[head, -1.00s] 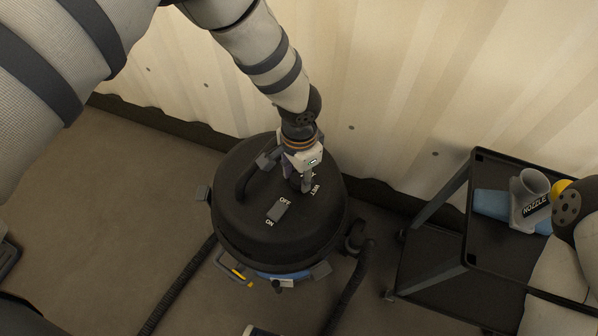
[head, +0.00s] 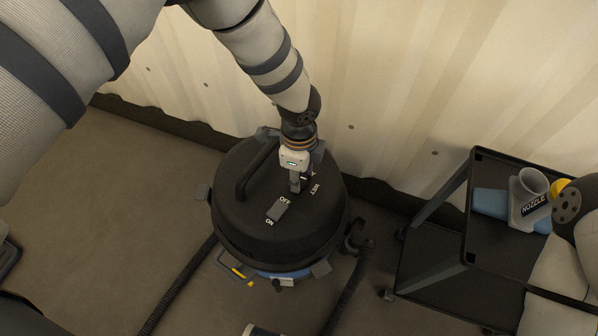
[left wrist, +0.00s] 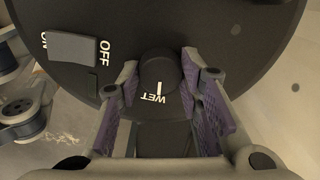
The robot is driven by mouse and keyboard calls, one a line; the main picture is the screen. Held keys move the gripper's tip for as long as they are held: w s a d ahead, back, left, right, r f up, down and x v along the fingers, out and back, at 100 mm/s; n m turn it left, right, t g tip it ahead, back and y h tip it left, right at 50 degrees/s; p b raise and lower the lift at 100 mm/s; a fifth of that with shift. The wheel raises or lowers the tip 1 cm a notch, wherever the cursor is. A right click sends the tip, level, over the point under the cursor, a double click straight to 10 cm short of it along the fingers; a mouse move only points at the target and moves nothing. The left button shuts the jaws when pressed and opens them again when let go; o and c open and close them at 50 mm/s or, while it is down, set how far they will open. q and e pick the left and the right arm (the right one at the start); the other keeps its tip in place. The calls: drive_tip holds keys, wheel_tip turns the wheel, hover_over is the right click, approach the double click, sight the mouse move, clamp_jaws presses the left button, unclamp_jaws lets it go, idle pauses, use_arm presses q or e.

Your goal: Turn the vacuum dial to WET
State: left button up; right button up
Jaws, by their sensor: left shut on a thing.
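The black vacuum (head: 240,210) stands on the floor, its round lid facing up. On the lid is a dark round dial (left wrist: 157,70), seen in the left wrist view between the purple finger pads of my left gripper (head: 296,187). The gripper is shut on the dial from above. A white mark on the dial's near edge points at the WET label (left wrist: 150,98). The WET label also shows in the head view (head: 315,190) beside the fingers, which hide most of the dial there. My right arm shows at the right edge of the head view, but its gripper is not visible.
A grey rocker switch (head: 277,210) between OFF and ON sits near the dial. The lid's black handle (head: 253,172) rises to the left. A black cart (head: 478,240) with a nozzle (head: 530,200) stands at right. A pale corrugated wall (head: 400,90) is close behind.

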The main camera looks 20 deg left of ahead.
use_arm(q)
drive_tip(key=shift+m, duration=0.9)
drive_tip(key=o, duration=1.2)
wheel_tip(320, 180, up, 12)
